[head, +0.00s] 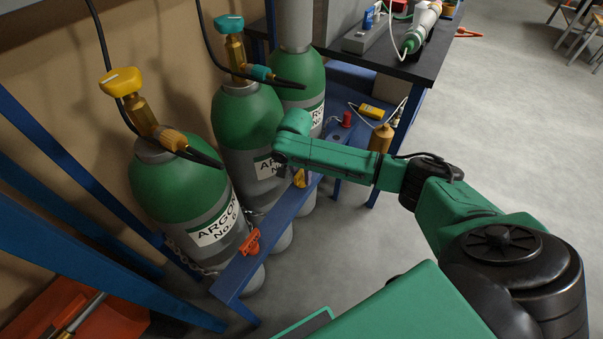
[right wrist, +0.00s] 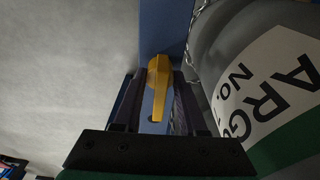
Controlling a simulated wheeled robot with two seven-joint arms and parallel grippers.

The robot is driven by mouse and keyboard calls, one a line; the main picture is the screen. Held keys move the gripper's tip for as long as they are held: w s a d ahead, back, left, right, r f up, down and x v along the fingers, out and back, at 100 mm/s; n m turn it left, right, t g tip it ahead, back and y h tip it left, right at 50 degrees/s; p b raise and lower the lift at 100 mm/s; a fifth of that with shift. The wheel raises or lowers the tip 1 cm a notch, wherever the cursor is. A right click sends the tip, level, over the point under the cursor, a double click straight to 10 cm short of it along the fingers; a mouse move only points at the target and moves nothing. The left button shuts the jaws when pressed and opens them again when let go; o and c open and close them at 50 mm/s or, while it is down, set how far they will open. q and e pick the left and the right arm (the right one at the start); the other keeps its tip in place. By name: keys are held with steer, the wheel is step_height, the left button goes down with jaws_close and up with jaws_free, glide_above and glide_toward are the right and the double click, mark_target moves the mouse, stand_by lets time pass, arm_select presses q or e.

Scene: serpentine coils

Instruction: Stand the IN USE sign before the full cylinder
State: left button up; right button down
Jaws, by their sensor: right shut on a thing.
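My right gripper (right wrist: 157,78) is shut on a small yellow piece (right wrist: 158,88), which stands between its fingers over the blue rail. The piece also shows below my wrist in the head view (head: 300,178), partly hidden; I cannot read any lettering on it. An orange sign-like piece (head: 251,243) stands on the rail before the front cylinder. The front green and grey ARGON cylinder (head: 190,195) has a yellow valve knob. The middle cylinder (head: 243,120) has a teal knob and its label is partly covered by my arm. A third cylinder (head: 303,85) stands behind. My left gripper is out of view.
The blue rail (head: 233,279) runs along the front of the cylinders, and a chain (head: 190,262) hangs by the front one. A dark-topped bench (head: 405,68) stands beyond, above a blue shelf with a yellow device (head: 371,111).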

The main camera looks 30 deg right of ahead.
steer(key=shift+f, duration=0.15)
steer(key=shift+c, duration=1.9)
jaws_free()
steer(key=shift+f, duration=0.1)
